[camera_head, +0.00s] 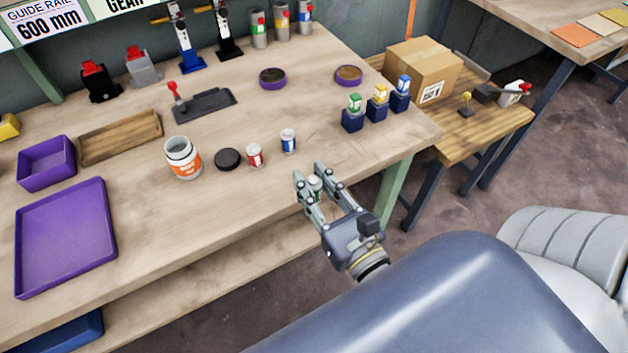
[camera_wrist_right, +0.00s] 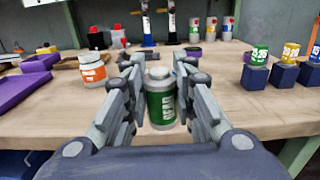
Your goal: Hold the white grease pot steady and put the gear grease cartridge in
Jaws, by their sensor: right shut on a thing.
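The white grease pot (camera_head: 183,158) with an orange label stands upright and open on the bench, left of centre. It also shows in the right wrist view (camera_wrist_right: 93,70). A dark round lid (camera_head: 227,159) lies beside it. My right gripper (camera_head: 309,180) is shut on the gear grease cartridge (camera_head: 315,186), a white cartridge with a green label. The cartridge is upright between the fingers in the right wrist view (camera_wrist_right: 160,101), at the bench's front edge, to the right of the pot. My left gripper is not in view, and nothing holds the pot.
A red cartridge (camera_head: 254,155) and a blue cartridge (camera_head: 288,141) stand between the lid and my right gripper. Blue holders (camera_head: 353,121) with small cartridges stand to the right. A purple tray (camera_head: 65,238) and a wooden tray (camera_head: 120,138) lie left. The front bench strip is clear.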

